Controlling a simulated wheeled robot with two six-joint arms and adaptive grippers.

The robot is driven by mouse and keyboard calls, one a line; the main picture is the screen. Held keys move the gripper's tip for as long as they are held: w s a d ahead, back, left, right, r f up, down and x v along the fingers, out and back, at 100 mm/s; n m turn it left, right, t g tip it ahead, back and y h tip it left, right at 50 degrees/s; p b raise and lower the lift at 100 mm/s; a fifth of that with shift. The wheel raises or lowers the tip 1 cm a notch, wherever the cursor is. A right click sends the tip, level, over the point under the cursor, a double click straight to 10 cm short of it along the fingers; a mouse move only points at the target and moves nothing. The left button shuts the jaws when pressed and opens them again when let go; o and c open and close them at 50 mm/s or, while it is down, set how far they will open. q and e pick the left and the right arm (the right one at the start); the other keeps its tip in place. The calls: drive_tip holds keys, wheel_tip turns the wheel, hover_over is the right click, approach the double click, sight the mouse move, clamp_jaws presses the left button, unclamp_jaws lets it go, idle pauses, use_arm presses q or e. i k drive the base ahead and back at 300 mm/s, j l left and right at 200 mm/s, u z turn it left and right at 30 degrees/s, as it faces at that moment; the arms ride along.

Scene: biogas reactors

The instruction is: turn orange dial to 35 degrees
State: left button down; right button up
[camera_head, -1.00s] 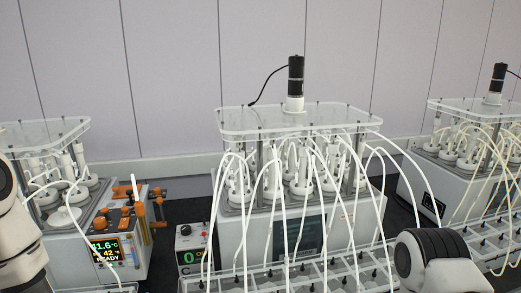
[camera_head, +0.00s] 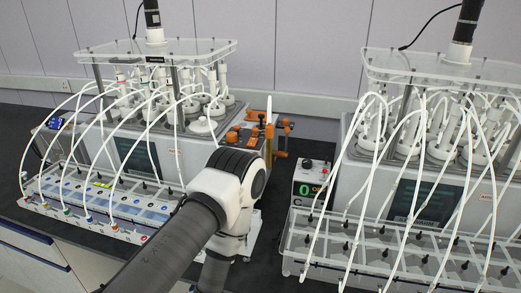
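Several orange knobs and clamps (camera_head: 232,137) sit on top of the unit in the middle of the head view, beside a thin white upright rod (camera_head: 269,110). I cannot tell which orange part is the dial. The front of that unit, with its temperature display, is hidden behind my arm. One of my arms comes in from the lower left, and its white joint stands in front of the orange parts. Neither gripper shows, so I cannot see whether either touches anything.
Another reactor (camera_head: 440,70) and clear rack (camera_head: 400,250) fill the right.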

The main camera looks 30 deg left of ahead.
sight(231, 137)
drive_tip(key=u, duration=1.1)
